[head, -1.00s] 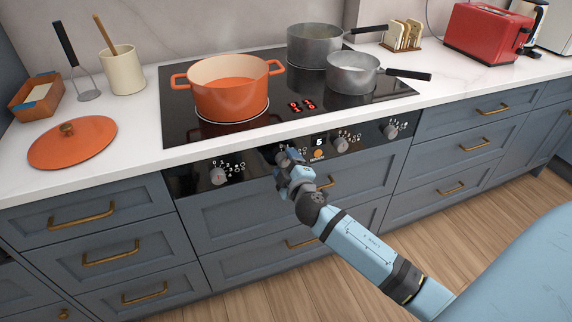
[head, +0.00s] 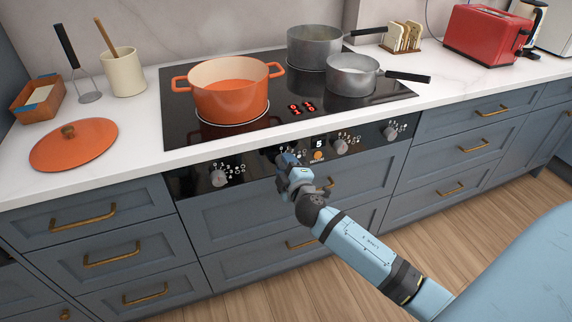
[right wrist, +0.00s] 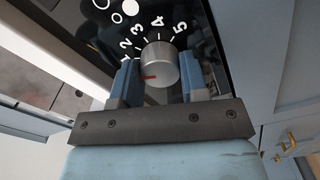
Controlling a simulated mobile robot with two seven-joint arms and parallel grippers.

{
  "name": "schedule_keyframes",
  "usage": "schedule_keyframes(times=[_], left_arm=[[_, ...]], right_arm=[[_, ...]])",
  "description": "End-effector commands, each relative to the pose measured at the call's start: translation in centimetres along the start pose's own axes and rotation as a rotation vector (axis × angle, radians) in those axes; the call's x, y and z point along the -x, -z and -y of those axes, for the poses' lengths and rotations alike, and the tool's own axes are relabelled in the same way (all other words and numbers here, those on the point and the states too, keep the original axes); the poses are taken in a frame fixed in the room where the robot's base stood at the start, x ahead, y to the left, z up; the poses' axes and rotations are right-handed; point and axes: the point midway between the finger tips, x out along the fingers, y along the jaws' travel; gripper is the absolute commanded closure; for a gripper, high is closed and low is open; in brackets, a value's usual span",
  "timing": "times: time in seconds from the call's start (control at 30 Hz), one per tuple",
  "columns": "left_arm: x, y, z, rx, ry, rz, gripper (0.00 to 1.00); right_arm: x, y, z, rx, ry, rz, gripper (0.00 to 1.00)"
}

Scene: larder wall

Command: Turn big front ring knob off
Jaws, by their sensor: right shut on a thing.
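The knob in my right gripper (right wrist: 160,72) is a round grey metal knob (right wrist: 160,58) with a red mark. It sits between the two blue fingers, which are shut on it. The red mark points left in the right wrist view, below the 1 of the printed scale. In the head view my right gripper (head: 288,160) is at the control panel (head: 262,168), on the second knob position from the left, and hides that knob. The glass cooktop (head: 180,115) lies above the panel. My left gripper is not in view.
Other knobs sit at the left (head: 218,178) and right (head: 341,146) of my gripper. An orange pot (head: 232,100) stands front left on the cooktop, with grey pans (head: 352,78) at right. Drawers (head: 230,218) with brass handles lie below.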

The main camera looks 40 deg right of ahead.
Motion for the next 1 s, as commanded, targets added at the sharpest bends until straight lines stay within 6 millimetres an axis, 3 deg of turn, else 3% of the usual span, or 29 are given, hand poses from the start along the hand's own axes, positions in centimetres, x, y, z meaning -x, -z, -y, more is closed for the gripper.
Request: schedule_keyframes(times=[0.5,1.0], left_arm=[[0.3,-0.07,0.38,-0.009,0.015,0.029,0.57],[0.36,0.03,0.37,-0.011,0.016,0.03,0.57]], right_arm=[[0.01,0.02,-0.12,0.326,0.001,0.001,0.83],[0.02,0.0,-0.03,0.403,0.0,0.0,0.83]])
